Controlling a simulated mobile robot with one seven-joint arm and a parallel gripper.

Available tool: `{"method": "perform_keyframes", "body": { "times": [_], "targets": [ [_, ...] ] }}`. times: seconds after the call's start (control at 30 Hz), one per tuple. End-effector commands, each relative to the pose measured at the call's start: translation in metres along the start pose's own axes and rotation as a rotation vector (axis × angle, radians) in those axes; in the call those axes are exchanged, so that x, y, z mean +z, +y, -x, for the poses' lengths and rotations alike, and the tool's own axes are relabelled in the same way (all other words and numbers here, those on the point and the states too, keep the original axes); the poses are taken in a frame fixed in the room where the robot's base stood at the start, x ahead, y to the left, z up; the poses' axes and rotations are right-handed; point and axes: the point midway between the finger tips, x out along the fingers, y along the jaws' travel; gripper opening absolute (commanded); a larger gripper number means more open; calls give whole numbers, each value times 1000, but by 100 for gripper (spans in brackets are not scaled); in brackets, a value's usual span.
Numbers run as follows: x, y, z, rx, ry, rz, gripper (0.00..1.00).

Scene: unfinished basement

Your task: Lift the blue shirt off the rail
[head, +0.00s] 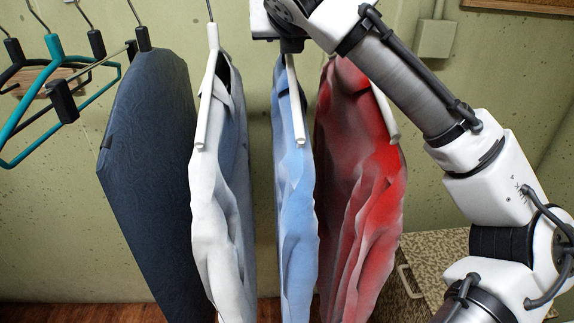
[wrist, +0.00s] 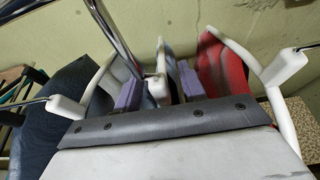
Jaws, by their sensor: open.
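The blue shirt (head: 297,200) hangs on a white hanger (head: 297,115) between a white shirt (head: 218,200) and a red shirt (head: 360,190). My gripper (head: 290,46) is at the top of the blue shirt's hanger, coming in from above and right. In the wrist view, its two purple-grey fingers (wrist: 157,90) stand apart, one on each side of the white hanger's upper part (wrist: 159,72). The jaws are open, and I cannot tell whether either finger touches the hanger. The blue shirt is mostly hidden behind my gripper in the wrist view.
A dark blue garment (head: 150,160) hangs left of the white shirt. Empty teal and black hangers (head: 55,85) hang at the far left. The neighbouring hangers are close on both sides of my gripper. A speckled cabinet (head: 430,262) stands low at the right, before a greenish wall.

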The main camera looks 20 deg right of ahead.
Motion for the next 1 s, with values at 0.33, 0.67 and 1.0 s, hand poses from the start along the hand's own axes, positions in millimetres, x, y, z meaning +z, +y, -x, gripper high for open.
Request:
{"method": "perform_keyframes", "body": {
  "times": [0.33,0.67,1.0],
  "targets": [
    [0,0,-1,1,0,0,24],
    [0,0,0,1,0,0,0],
    [2,0,1,1,-2,0,0]
  ]
}}
